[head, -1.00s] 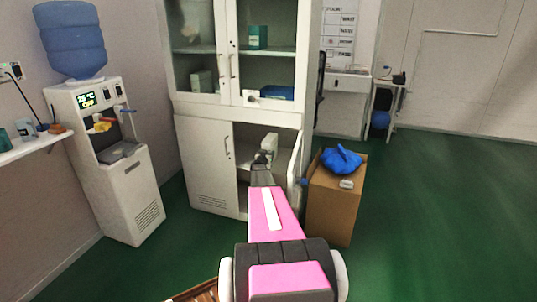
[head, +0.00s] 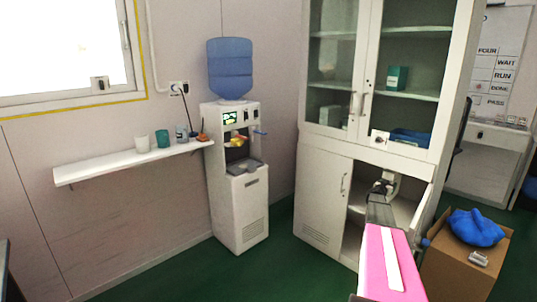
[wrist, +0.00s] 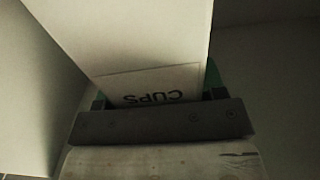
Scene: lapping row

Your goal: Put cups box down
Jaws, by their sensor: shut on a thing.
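The cups box is white with a "CUPS" label that reads upside down in the wrist view (wrist: 150,45). In the head view the cups box (head: 391,180) is small and partly hidden by my gripper (head: 382,190). My gripper is shut on the box, with green finger parts on both sides of it in the wrist view (wrist: 156,92). The box is at the open lower section of the white cabinet (head: 325,200). Whether its underside touches the shelf (head: 405,212) cannot be told.
The open lower door (head: 432,200) stands right of my arm. A cardboard box (head: 455,265) with a blue bag (head: 475,228) on it stands close beyond. A water dispenser (head: 237,190) and a wall shelf (head: 120,165) are left. Green floor lies between dispenser and cabinet.

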